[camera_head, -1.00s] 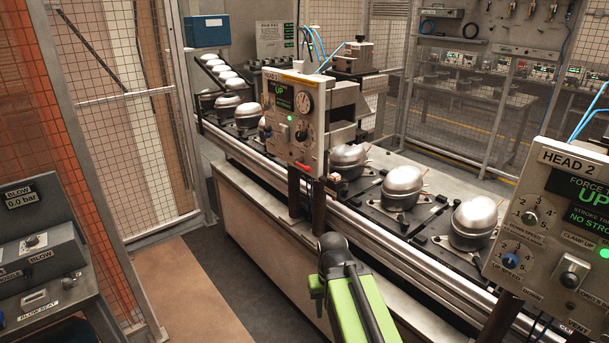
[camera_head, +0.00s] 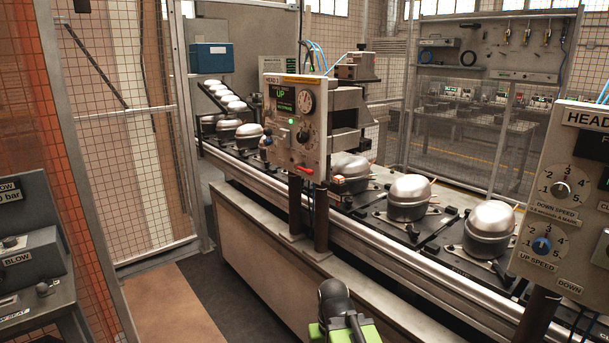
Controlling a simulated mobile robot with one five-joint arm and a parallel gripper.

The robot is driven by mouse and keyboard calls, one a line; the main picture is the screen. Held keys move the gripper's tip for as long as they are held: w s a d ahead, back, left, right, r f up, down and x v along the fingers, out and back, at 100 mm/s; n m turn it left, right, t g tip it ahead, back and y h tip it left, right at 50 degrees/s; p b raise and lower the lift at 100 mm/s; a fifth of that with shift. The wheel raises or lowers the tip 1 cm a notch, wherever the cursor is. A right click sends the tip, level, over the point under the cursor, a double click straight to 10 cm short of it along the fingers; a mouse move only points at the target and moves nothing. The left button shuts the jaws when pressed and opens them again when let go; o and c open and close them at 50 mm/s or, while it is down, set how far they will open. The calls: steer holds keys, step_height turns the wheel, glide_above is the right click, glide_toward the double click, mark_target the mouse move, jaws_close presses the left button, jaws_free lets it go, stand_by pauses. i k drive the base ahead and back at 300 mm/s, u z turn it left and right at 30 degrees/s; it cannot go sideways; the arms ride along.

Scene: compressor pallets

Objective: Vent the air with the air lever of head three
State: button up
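The head three control box (camera_head: 295,128) stands mid-picture on dark posts beside the conveyor. Its label appears to read HEAD 3, its display shows UP in green, and a round gauge and a green light are on its face. A small red lever (camera_head: 305,171) shows at its lower right edge; its lettering is too small to read, so I cannot tell if it is the air lever. My arm shows green and black at the bottom, with its dark end (camera_head: 335,298) below and apart from the box. The gripper's fingers cannot be made out.
Silver compressors (camera_head: 409,192) sit on pallets along the conveyor rail (camera_head: 350,225). The head two box (camera_head: 565,200) is close at right. A grey blow station (camera_head: 35,260) is at left. A mesh fence (camera_head: 130,150) stands behind. Floor is open at centre left.

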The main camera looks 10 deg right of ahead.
mark_target(304, 170)
steer(key=u, duration=0.05)
steer(key=k, duration=0.6)
steer(key=u, duration=0.45)
steer(key=i, duration=1.15)
steer(key=u, duration=0.65)
